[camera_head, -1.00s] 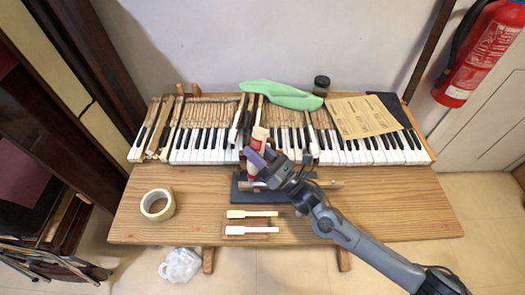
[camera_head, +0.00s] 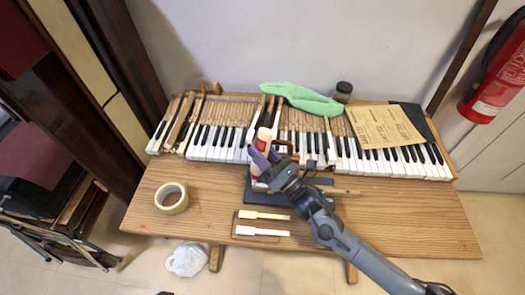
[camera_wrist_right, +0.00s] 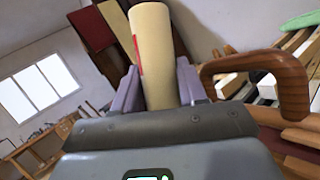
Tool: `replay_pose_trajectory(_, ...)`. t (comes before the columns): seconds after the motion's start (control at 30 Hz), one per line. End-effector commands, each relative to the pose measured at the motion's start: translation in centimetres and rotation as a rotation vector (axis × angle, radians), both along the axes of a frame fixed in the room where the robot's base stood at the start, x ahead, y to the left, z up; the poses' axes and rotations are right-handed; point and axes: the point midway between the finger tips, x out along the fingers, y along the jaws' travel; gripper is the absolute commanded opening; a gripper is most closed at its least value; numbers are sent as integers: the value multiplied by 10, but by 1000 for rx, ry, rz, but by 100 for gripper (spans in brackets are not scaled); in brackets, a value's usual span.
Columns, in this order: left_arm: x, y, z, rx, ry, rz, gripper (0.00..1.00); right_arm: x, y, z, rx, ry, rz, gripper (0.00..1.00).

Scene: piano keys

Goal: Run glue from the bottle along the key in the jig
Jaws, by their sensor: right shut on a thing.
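My right gripper (camera_head: 268,163) is shut on the glue bottle (camera_head: 264,135), which is white and red. In the right wrist view the bottle shows as a cream cylinder (camera_wrist_right: 152,50) with a red edge, between the two purple fingers (camera_wrist_right: 158,88). The jig (camera_head: 318,197) is a dark base on the bench, with a pale wooden key (camera_head: 343,191) lying across it. Whether the bottle's tip touches the key is hidden. My left gripper is not in view.
Two loose keys (camera_head: 262,215) lie on a small brown board in front. The keyboard (camera_head: 215,143) runs behind, with a green cloth (camera_head: 300,98), jar (camera_head: 343,91) and paper sheet (camera_head: 380,124). A curved wooden handle (camera_wrist_right: 292,82) is close beside the gripper.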

Motion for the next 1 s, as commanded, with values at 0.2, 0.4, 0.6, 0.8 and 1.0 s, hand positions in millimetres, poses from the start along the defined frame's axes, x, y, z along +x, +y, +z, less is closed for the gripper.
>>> replay_pose_trajectory(0.2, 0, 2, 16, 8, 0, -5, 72, 0, 0, 22, 3, -3, 0, 11)
replay_pose_trajectory(0.4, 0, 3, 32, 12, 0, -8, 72, 0, 0, 42, 3, -3, 0, 11)
replay_pose_trajectory(0.6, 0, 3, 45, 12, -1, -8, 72, 0, 0, 58, 3, -3, 0, 11)
replay_pose_trajectory(0.8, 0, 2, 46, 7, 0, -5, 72, 0, 0, 60, 3, -3, 0, 11)
replay_pose_trajectory(1.0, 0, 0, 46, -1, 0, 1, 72, 0, 0, 60, 3, -3, 0, 11)
